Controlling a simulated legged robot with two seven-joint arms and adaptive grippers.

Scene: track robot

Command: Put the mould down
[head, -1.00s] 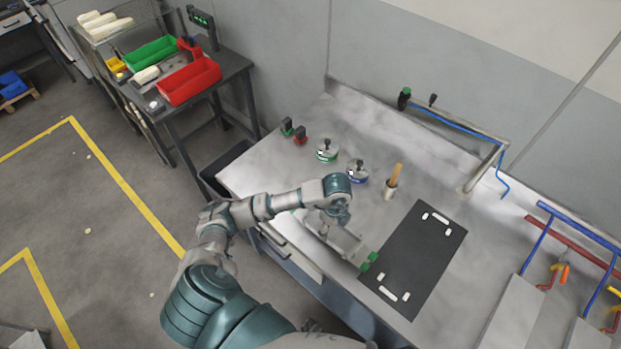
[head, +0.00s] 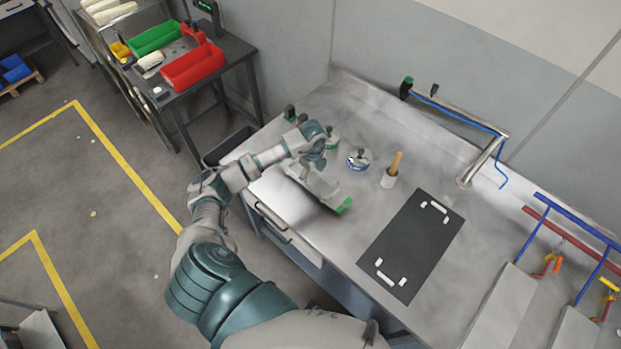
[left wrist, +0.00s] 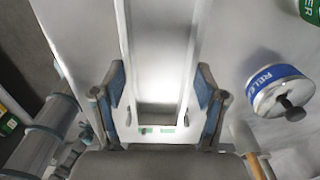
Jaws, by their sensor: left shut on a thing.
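The mould (head: 321,186) is a long grey metal trough with a green end piece (head: 344,206). My left gripper (head: 306,171) is shut on it, over the left part of the steel bench. A dark shadow shows by its green end; I cannot tell for certain if it touches the bench. In the left wrist view the mould (left wrist: 160,60) runs lengthwise between the two fingers of the left gripper (left wrist: 160,100). The arm partly covers the mould in the head view. My right gripper is out of view.
The bench (head: 345,255) bears a black mat (head: 412,245) with white markers, a blue-labelled tin (head: 359,159), a green-labelled tin (head: 332,139) and a wooden-handled brush in a cup (head: 391,172). Bare bench lies between mould and mat. A red bin (head: 193,66) is on a side table.

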